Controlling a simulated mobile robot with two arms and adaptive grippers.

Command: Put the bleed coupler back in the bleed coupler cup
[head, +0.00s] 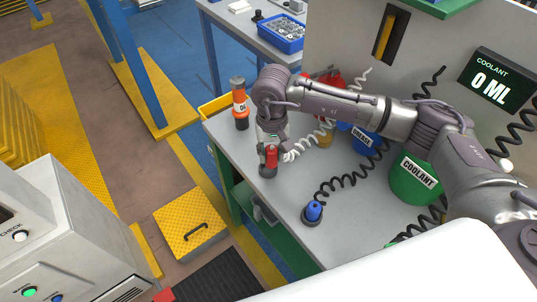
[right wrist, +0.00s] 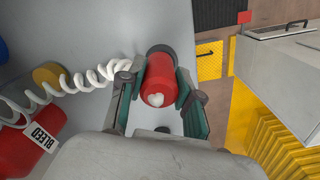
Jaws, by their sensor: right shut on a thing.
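The bleed coupler (head: 271,156) is red, with a white coiled hose (right wrist: 90,82) running to a red drum labelled BLEED (right wrist: 25,145). My right gripper (head: 269,150) is shut around it near the left edge of the grey bench. In the right wrist view the coupler (right wrist: 160,82) sits between the two green-padded fingers. The dark bleed coupler cup (head: 267,171) shows directly below the coupler; it also shows as a dark rim past the coupler's far end (right wrist: 160,49). I cannot tell whether the coupler is seated in the cup or just above it. My left gripper is out of view.
A blue coupler (head: 313,210) stands in a dark cup on the bench (head: 285,195). An orange and black bottle (head: 239,100) stands at the back left. A green COOLANT drum (head: 414,180) and a blue drum (head: 367,143) stand along the panel. Coiled hoses cross the bench.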

